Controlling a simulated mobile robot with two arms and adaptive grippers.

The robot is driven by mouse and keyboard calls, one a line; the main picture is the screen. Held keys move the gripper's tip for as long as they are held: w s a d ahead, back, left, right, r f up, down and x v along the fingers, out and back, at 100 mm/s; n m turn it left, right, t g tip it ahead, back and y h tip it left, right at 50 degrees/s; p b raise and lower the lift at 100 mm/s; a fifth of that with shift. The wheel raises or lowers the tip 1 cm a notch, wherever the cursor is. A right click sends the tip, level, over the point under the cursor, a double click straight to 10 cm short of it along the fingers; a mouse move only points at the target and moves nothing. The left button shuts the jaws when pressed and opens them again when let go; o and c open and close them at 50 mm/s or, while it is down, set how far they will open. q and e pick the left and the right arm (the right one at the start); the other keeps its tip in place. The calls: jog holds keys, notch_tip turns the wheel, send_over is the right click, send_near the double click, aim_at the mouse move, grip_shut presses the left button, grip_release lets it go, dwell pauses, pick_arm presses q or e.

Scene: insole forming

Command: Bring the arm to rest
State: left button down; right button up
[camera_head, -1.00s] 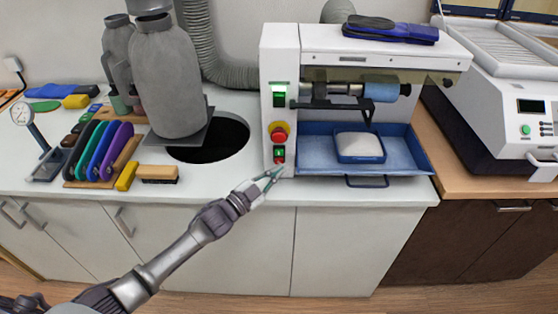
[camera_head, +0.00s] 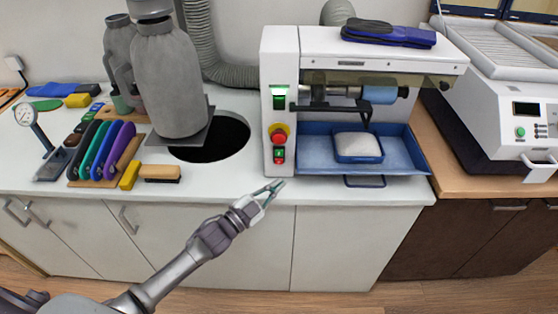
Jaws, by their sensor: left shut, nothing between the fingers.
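My left arm comes in from the lower left. My left gripper (camera_head: 272,190) is shut and empty, in front of the counter's front edge. Its fingertips point up and right, a little below the button panel (camera_head: 279,143) on the grinding machine (camera_head: 375,48), apart from the buttons. The panel has a green-lit switch at the top, a large red button on a yellow base and small buttons below. My right gripper is not in view.
A blue tray (camera_head: 407,158) under the machine holds a smaller blue tray (camera_head: 359,158) with a white block (camera_head: 357,146). Coloured insoles in a rack (camera_head: 102,150), a brush (camera_head: 160,173) and a dial gauge (camera_head: 25,116) stand on the left counter. A round hole (camera_head: 225,140) opens mid-counter.

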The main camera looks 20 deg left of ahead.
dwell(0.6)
pick_arm(q)
jog(key=s+a+f+n+g+y, duration=0.1)
jog(key=s+f+n+g+y, duration=0.2)
jog(key=s, duration=0.7)
jog(key=s+a+f+n+g+y, duration=0.1)
jog(key=s+n+g+y, duration=0.25)
jog(key=s+g, duration=0.45)
jog(key=s+a+f+n+g+y, duration=0.1)
jog(key=s+f+n+g+y, duration=0.3)
jog(key=s, duration=0.8)
notch_tip(320, 180, down, 25)
jog(key=s+h, duration=0.1)
jog(key=s, duration=0.2)
jog(key=s+a+f+g, duration=0.1)
jog(key=s+a+f, duration=0.2)
jog(key=s+f, duration=1.2)
jog(key=shift+s+a+f, duration=0.15)
jog(key=shift+s, duration=0.25)
dwell(1.2)
